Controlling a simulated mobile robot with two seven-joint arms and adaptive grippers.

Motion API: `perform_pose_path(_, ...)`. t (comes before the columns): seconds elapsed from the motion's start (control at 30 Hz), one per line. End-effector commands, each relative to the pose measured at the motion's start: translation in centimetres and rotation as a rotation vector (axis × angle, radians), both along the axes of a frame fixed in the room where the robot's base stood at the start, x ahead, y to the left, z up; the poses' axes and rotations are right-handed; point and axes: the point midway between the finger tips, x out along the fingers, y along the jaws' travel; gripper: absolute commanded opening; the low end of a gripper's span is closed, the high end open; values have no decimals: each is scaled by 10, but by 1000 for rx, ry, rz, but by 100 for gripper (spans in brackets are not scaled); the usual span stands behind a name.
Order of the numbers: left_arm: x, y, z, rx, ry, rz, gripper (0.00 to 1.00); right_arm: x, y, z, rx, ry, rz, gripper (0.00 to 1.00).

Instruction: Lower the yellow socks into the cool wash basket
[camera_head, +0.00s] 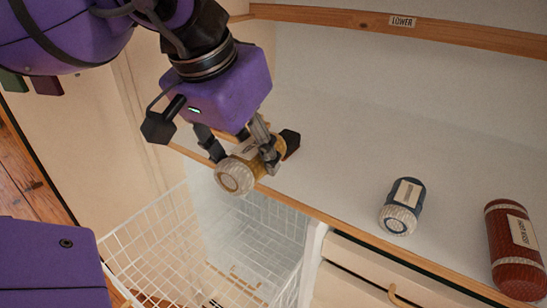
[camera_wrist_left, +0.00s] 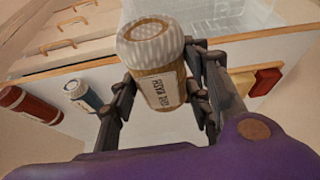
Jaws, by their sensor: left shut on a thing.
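The yellow socks (camera_head: 240,172) are a rolled bundle with a white ribbed end and a pale label. My left gripper (camera_head: 262,150) is shut on the bundle, with a finger on either side. The bundle is above the front edge of the white shelf, its ribbed end pointing out over a white wire basket (camera_head: 150,238). In the left wrist view the socks (camera_wrist_left: 160,88) sit between the fingers (camera_wrist_left: 160,105). The basket stands below and in front of the shelf, and I see no name on it. My right gripper is out of view.
A dark blue roll (camera_head: 404,203) with a white ribbed end and a red roll (camera_head: 517,250) lie on the shelf to the right. A wooden rail labelled LOWER (camera_head: 402,21) runs behind. Drawers (camera_head: 350,275) stand right of the basket.

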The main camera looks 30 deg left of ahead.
Motion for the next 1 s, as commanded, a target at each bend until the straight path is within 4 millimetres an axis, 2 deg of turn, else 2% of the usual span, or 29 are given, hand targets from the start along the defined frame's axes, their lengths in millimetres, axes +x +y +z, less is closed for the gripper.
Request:
perform_pose_path(0.03, 0, 6, -10, 7, 5, 7, 18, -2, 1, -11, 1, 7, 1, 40)
perform_pose_path(0.07, 0, 7, -11, 8, 4, 7, 18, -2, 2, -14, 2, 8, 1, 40)
perform_pose_path(0.3, -2, 19, -19, 6, -1, 7, 18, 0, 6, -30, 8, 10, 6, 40)
perform_pose_path(0.37, -3, 26, -26, 7, -1, 5, 18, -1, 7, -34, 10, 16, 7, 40)
perform_pose_path(1.0, -12, 98, -131, 1, 3, 3, 18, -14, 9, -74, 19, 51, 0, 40)
